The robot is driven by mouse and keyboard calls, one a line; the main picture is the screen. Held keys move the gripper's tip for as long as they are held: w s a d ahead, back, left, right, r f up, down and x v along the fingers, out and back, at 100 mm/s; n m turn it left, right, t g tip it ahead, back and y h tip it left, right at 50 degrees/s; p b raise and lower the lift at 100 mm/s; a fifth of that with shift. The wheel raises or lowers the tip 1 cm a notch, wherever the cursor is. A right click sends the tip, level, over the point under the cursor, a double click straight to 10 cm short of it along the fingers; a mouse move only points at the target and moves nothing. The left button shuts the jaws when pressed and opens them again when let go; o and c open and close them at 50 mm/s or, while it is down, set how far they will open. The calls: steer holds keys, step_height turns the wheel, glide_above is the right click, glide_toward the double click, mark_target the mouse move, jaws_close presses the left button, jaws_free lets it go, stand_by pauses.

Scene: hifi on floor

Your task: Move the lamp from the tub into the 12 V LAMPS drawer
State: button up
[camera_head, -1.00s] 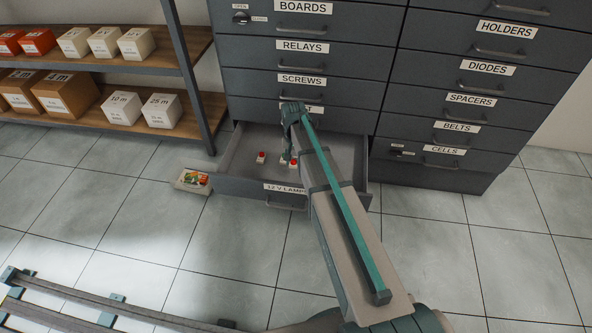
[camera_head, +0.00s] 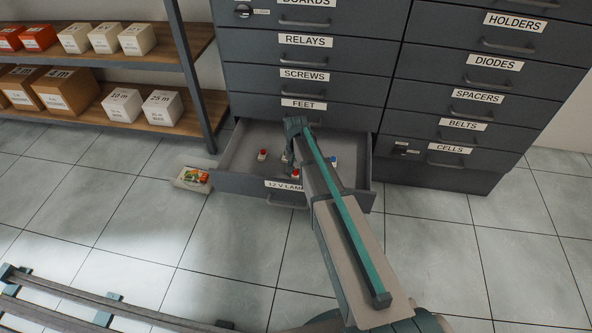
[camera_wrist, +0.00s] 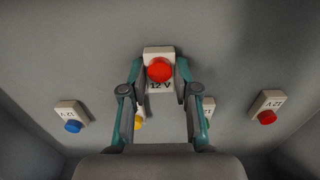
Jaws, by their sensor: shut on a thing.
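A pale lamp block marked 12 V with a red cap (camera_wrist: 160,70) is held between the fingertips of my gripper (camera_wrist: 160,82) in the wrist view. In the head view my gripper (camera_head: 289,160) is inside the open 12 V LAMPS drawer (camera_head: 235,184), with the red-capped lamp (camera_head: 295,172) at its fingers. I cannot tell whether the lamp touches the drawer bottom. Other lamps stand in the drawer: a blue one (camera_wrist: 72,126), a yellow one (camera_wrist: 139,124) and a red one (camera_wrist: 267,116). Another, by the right finger, is mostly hidden.
A pale flat item with coloured contents (camera_head: 192,178) lies on the floor left of the drawer. The FEET drawer (camera_head: 303,104) is closed above. Shelves with boxes (camera_head: 122,106) stand at the left. Drawer walls flank my gripper.

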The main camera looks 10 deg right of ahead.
mark_target(296, 171)
steer(key=o, duration=0.9)
step_height(296, 171, up, 12)
steer(key=p, duration=0.5)
steer(key=shift+r, duration=0.1)
steer(key=shift+s, duration=0.1)
